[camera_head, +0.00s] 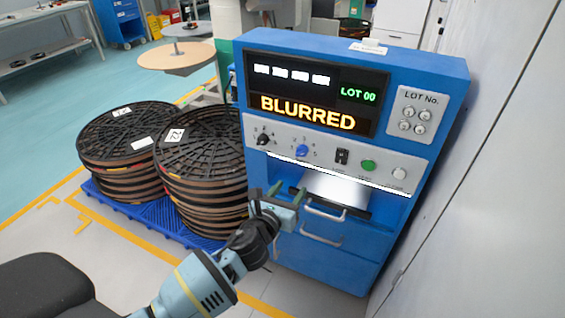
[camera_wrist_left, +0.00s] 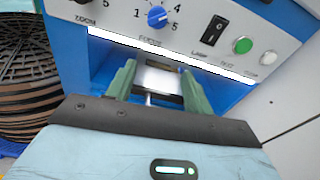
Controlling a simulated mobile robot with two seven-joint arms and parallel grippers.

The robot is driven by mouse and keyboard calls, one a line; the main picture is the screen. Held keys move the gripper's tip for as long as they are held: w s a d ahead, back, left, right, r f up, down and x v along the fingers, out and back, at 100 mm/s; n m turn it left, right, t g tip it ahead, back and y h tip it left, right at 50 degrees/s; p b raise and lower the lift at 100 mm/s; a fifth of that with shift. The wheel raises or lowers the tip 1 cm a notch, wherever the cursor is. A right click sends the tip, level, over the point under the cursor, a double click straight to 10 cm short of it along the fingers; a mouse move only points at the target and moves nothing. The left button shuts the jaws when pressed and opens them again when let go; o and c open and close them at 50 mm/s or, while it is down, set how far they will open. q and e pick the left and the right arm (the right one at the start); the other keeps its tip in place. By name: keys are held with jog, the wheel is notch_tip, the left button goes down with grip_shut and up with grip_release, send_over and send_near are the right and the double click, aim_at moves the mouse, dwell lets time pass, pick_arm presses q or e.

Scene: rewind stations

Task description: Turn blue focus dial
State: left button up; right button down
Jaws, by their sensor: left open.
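The blue focus dial (camera_head: 302,151) sits on the grey control strip of the blue machine (camera_head: 275,235), under a display reading "BLURRED". It also shows at the top of the left wrist view (camera_wrist_left: 157,16), with printed numbers around it and "FOCUS" below. My left gripper (camera_head: 287,191) is in front of the machine, below the dial and apart from it. In the left wrist view its two green fingers (camera_wrist_left: 158,70) are spread with nothing held between them. The dial lies beyond the fingertips. My right gripper is not in view.
A black zoom dial (camera_head: 263,140) is left of the focus dial; a black lamp switch (camera_head: 341,157), green button (camera_head: 368,165) and white button (camera_head: 399,173) are right. Below are a lit recess and handles (camera_head: 322,240). Stacked reels (camera_head: 203,165) stand left; a wall is close right.

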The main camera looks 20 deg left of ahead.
aim_at(299, 155)
pick_arm(q)
jog(key=w+r+m, duration=0.1)
jog(key=w, duration=0.2)
jog(key=w+a+r+b, duration=0.1)
jog(key=w, duration=0.2)
jog(key=w+r+m+t+b, duration=0.1)
jog(key=w, duration=0.3)
jog(key=shift+w+a+m, duration=0.1)
jog(key=shift+a+m, duration=0.1)
jog(key=shift+m, duration=0.1)
jog(key=shift+r, duration=0.1)
jog(key=c, duration=1)
